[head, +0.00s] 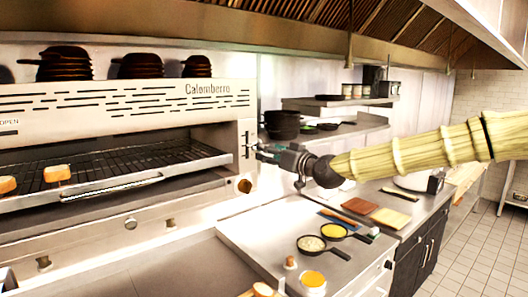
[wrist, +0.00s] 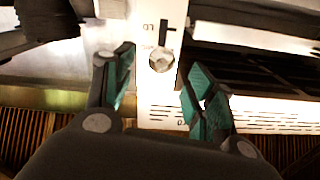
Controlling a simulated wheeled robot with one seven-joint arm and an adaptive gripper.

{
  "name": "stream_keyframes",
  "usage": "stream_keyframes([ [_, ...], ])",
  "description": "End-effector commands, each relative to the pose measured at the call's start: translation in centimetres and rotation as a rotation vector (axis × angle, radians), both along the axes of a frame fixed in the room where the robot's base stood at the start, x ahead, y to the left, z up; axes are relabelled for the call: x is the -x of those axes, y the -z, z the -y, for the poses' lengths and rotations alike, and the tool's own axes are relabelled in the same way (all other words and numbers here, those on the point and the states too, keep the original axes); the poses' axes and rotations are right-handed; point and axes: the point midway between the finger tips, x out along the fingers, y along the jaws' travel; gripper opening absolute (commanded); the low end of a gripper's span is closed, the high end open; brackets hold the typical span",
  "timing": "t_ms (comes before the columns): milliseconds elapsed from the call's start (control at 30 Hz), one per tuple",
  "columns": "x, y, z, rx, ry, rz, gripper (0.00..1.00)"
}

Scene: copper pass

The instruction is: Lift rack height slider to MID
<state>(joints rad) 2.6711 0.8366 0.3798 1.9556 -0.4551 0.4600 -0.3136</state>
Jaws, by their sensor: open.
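The salamander broiler (head: 110,92) stands at the left of the head view, with its wire rack (head: 110,172) inside. The rack height slider (wrist: 161,60) is a pale faceted knob on a light panel in the wrist view, where the picture is inverted. It sits by a dark slot and a mark that looks like LO. In the head view the slider (head: 247,139) is small, on the broiler's right front panel. My gripper (head: 262,152) is beside this panel. In the wrist view my gripper (wrist: 160,68) is open, one teal-padded finger on each side of the knob, apart from it.
Bread slices (head: 57,173) lie on the rack. A round brass-coloured knob (head: 245,186) is below the slider panel. Stacked dark pans (head: 282,124) stand behind my gripper. Small skillets (head: 311,245) and boards (head: 390,218) lie on the counter below my arm.

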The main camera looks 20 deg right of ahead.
Motion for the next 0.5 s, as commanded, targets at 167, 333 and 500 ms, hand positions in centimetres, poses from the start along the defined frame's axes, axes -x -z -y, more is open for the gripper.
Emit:
stream_keyframes([
  [167, 2.0, -0.1, 0.7, -0.001, -0.001, 0.002, 0.56],
  [333, 3.2, -0.1, 1.3, -0.002, 0.0, 0.002, 0.56],
  [500, 3.7, -0.1, 1.4, -0.002, 0.0, 0.002, 0.56],
])
